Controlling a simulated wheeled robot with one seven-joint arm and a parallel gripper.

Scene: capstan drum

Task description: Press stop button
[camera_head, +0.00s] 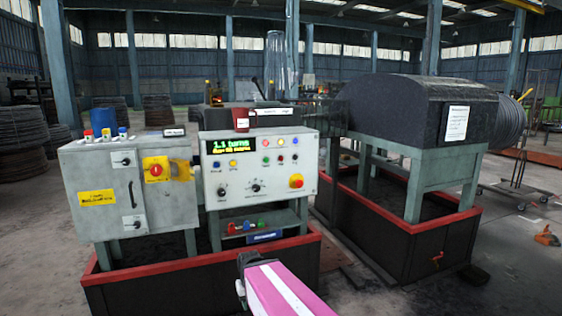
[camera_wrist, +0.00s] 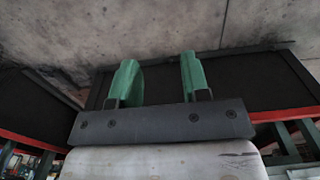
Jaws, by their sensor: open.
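A red mushroom button (camera_head: 296,181) on a yellow base, which looks like the stop button, sits at the lower right of the light grey control panel (camera_head: 225,178) in the head view. My gripper (camera_wrist: 157,75) shows in the wrist view with its two green fingers apart and nothing between them. Concrete floor and a dark, red-rimmed base lie behind the fingers. In the head view my pink arm is low in the middle, below the panel and apart from the button; the fingers cannot be made out there. The button is not visible in the wrist view.
A grey cabinet (camera_head: 118,190) with a red-and-yellow rotary switch (camera_head: 155,169) stands left of the panel. The panel carries a display reading 1.1 turns, knobs and small coloured buttons. A red-rimmed base (camera_head: 190,262) juts out below. A dark covered drum housing (camera_head: 400,103) stands right.

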